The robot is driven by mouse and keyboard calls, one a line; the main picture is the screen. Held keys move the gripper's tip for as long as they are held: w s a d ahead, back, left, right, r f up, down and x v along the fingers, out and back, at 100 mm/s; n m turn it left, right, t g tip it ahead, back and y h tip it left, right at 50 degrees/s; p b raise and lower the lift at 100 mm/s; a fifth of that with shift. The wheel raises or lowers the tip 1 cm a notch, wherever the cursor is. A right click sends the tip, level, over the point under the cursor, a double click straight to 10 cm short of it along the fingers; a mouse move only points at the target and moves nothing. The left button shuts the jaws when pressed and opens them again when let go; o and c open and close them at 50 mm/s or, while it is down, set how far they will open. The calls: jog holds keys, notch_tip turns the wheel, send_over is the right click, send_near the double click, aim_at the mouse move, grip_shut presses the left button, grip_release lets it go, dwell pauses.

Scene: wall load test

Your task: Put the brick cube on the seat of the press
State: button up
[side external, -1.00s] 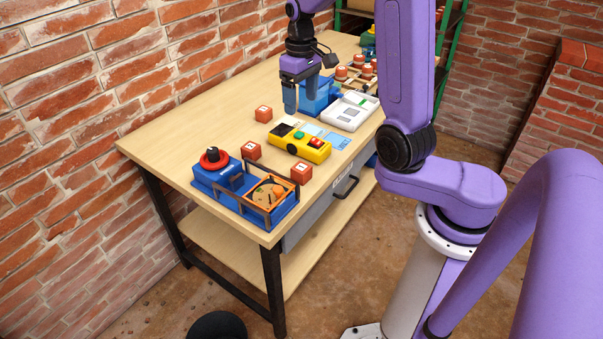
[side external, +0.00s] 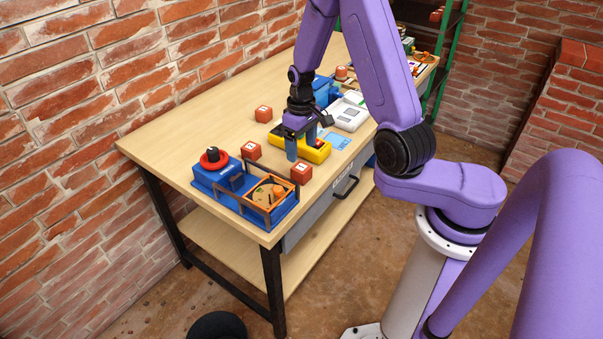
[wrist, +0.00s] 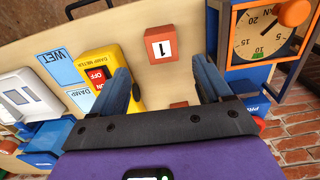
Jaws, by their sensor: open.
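Three small red-brown brick cubes lie on the table. One (side external: 301,173) is near the front edge, one (side external: 251,150) is beside the press, and one (side external: 263,114) is farther back. In the wrist view, a cube marked 1 (wrist: 160,44) lies beyond and between my fingertips; part of another (wrist: 178,104) shows near the gripper body. The blue press (side external: 199,177), with a red-ringed black knob and an orange dial, stands at the near table end. I cannot clearly make out its seat. My gripper (side external: 304,147) is open and empty, above the yellow meter, apart from the cubes.
The yellow damp meter (side external: 316,151) sits below my gripper, with blue cards (side external: 337,139) beside it. A white tray (side external: 349,114) and a blue block lie farther back. A brick wall (side external: 60,90) borders the table. The wooden top (side external: 200,125) is bare along the wall side.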

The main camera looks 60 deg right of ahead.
aim_at(302, 167)
jog(key=shift+f, duration=1.5)
jog(key=shift+s+a+f, duration=0.1)
jog(key=shift+f, duration=1.2)
jog(key=shift+s+a+f, duration=0.1)
jog(key=shift+f, duration=1.2)
jog(key=shift+c, duration=0.3)
jog(key=c, duration=1.2)
jog(key=shift+r, duration=0.1)
